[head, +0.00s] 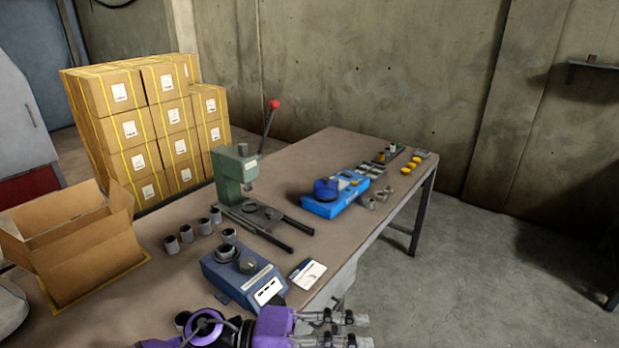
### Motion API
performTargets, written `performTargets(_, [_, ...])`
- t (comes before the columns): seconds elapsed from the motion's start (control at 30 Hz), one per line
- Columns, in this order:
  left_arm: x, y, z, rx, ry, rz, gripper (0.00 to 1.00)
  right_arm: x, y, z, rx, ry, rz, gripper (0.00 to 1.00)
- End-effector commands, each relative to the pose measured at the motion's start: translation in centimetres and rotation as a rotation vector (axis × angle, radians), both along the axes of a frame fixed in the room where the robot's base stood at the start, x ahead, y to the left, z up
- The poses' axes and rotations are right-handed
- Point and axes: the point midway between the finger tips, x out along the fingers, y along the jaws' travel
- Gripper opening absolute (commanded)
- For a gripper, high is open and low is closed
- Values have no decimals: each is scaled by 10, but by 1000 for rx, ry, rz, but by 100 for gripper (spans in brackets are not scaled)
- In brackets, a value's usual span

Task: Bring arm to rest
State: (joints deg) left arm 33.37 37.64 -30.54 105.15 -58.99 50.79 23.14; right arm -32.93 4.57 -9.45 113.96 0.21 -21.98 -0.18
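My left arm comes in along the bottom edge, purple and black. Its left gripper (365,330) points right past the table's near edge, low in the head view. Its two grey fingers stand apart, with nothing seen between them. The lower part of the arm is cut off by the frame. My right gripper is not in view. The brown table (310,165) carries a green lever press (234,170) with a red knob, a blue-grey device (240,278) close to the arm, and a bright blue tray (336,204) with a dark blue round part on it.
A white card (307,273) lies near the table edge by the arm. An open cardboard box (85,255) sits at left, with stacked cartons (150,130) behind. Floor (480,280) at right is clear.

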Motion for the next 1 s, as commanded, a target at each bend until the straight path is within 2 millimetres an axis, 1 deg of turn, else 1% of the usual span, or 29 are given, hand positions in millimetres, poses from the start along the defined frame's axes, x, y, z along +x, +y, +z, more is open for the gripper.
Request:
performTargets(0.03, [2, 2, 9, -99, 81, 108, 41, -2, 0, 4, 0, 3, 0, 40])
performTargets(0.07, [7, 6, 11, -154, 128, 179, 41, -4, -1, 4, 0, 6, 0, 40])
performTargets(0.1, [13, 13, 12, -220, 196, 276, 41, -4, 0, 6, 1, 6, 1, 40])
performTargets(0.17, [24, 31, 7, -305, 301, 430, 41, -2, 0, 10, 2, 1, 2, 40])
performTargets(0.2, [30, 46, 0, -353, 375, 537, 41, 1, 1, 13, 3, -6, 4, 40])
performTargets(0.27, [35, 73, -18, -412, 491, 700, 41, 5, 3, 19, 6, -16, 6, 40])
performTargets(0.3, [36, 92, -33, -443, 571, 809, 41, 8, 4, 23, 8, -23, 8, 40])
performTargets(0.37, [30, 124, -63, -474, 695, 974, 41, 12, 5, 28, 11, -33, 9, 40])
performTargets(0.4, [22, 145, -84, -487, 780, 1082, 41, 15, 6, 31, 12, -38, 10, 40])
performTargets(0.47, [4, 173, -116, -496, 901, 1226, 41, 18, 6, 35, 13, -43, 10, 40])
performTargets(0.5, [-12, 189, -137, -495, 980, 1312, 41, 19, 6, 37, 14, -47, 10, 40])
performTargets(0.57, [-39, 211, -167, -488, 1096, 1434, 41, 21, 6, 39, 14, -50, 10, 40])
performTargets(0.6, [-60, 223, -186, -479, 1171, 1505, 41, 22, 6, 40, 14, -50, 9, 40])
performTargets(0.67, [-91, 238, -210, -464, 1276, 1598, 41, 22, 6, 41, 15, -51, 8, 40])
performTargets(0.7, [-111, 245, -223, -454, 1338, 1650, 41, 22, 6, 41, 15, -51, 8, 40])
performTargets(0.8, [-155, 256, -248, -426, 1469, 1748, 41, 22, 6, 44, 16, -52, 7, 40])
performTargets(0.83, [-165, 258, -254, -419, 1501, 1770, 41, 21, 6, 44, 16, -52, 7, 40])
performTargets(0.9, [-185, 261, -262, -407, 1556, 1806, 41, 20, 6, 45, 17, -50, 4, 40])
performTargets(1.0, [-199, 263, -269, -395, 1598, 1831, 41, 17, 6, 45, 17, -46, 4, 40])
